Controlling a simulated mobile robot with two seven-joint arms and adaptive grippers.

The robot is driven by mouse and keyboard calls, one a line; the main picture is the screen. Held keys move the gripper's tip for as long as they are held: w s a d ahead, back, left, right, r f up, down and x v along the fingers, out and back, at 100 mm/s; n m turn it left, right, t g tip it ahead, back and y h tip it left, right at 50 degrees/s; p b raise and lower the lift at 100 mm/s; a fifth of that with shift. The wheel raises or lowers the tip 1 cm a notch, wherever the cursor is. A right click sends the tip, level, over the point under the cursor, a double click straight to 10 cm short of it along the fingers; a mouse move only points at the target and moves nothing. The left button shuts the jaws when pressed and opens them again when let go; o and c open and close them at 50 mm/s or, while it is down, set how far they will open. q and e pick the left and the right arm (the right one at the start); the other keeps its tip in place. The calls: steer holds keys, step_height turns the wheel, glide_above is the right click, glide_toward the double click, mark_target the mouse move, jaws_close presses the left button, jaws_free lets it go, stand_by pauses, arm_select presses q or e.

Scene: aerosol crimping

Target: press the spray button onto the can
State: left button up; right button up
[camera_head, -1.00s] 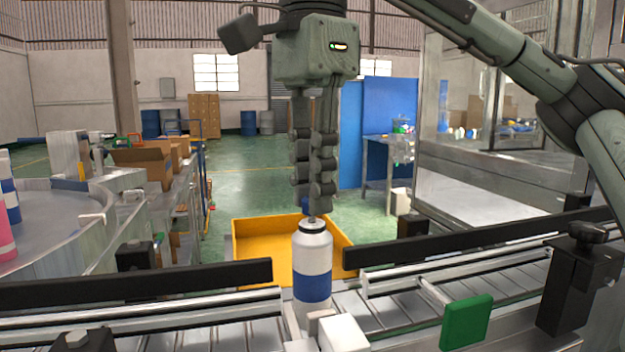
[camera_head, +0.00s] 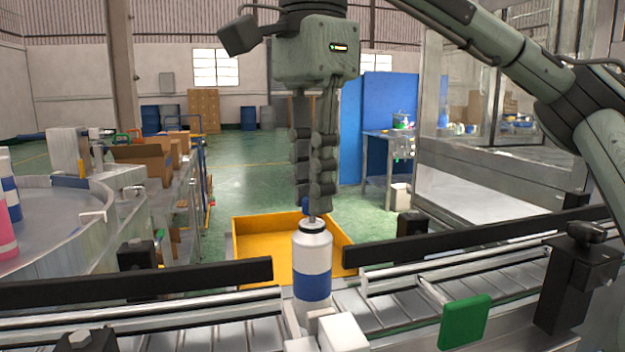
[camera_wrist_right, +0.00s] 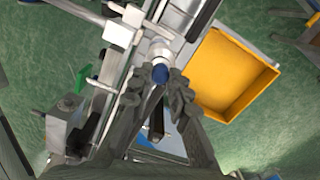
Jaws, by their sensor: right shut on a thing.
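The white can with a blue band (camera_head: 312,268) stands upright on the conveyor; its white top also shows in the right wrist view (camera_wrist_right: 160,50). My right gripper (camera_head: 315,205) points straight down just above the can. It is shut on the blue spray button (camera_wrist_right: 160,73), of which only a small blue part shows between the fingertips in the head view (camera_head: 306,207). The button is in line with the can's top, over its thin stem. Whether it touches the stem I cannot tell. My left gripper is not in view.
The conveyor (camera_head: 400,312) has black side rails (camera_head: 470,237) and white clamp blocks (camera_head: 342,333) by the can's base. A green plate (camera_head: 466,322) stands at the right front. A yellow bin (camera_head: 262,245) lies behind the can. A round table (camera_head: 60,225) with cans is at left.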

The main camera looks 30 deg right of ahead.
steer(key=o, duration=1.3)
steer(key=shift+r, duration=3.55)
jaws_close()
